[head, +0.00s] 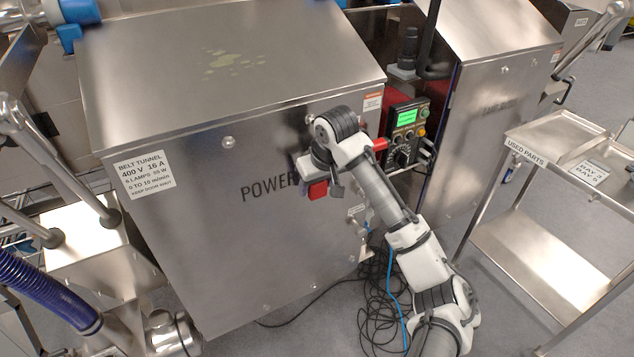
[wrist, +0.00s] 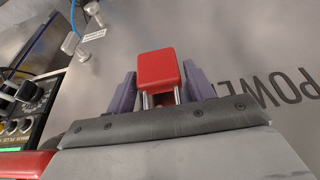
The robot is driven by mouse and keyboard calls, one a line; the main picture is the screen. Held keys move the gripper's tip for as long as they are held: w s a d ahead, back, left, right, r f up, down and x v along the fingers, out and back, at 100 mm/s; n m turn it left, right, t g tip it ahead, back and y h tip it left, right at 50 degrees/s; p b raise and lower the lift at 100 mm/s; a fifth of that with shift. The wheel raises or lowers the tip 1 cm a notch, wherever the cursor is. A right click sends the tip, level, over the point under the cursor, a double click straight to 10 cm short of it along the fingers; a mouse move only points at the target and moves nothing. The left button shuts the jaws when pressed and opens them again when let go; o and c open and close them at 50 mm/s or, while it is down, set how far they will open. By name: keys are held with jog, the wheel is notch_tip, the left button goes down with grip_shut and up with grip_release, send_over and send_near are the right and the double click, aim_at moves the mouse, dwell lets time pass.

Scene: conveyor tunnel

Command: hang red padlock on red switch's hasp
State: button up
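My gripper (head: 318,183) is shut on the red padlock (head: 317,190), in front of the steel cabinet's lettered face. In the wrist view the padlock (wrist: 158,68) sits between the two purple-grey fingers, its body pointing away from the palm. Silver shackle legs show on the palm side; the rest of the shackle is hidden. A red part (head: 380,144), possibly the red switch, shows beside the control panel, right of my wrist. A red part (wrist: 25,165) also shows at the wrist view's lower left. I cannot make out a hasp with certainty.
The control panel (head: 407,128) with a green screen and knobs is right of my wrist. Metal fittings (wrist: 70,43) stick out from the cabinet (head: 270,235). Loose cables (head: 380,300) lie on the floor. A used-parts cart (head: 545,134) stands at the right.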

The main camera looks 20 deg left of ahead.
jog(key=shift+o, duration=1.2)
jog(key=shift+r, duration=0.1)
jog(key=v, duration=1.3)
jog(key=shift+r, duration=0.3)
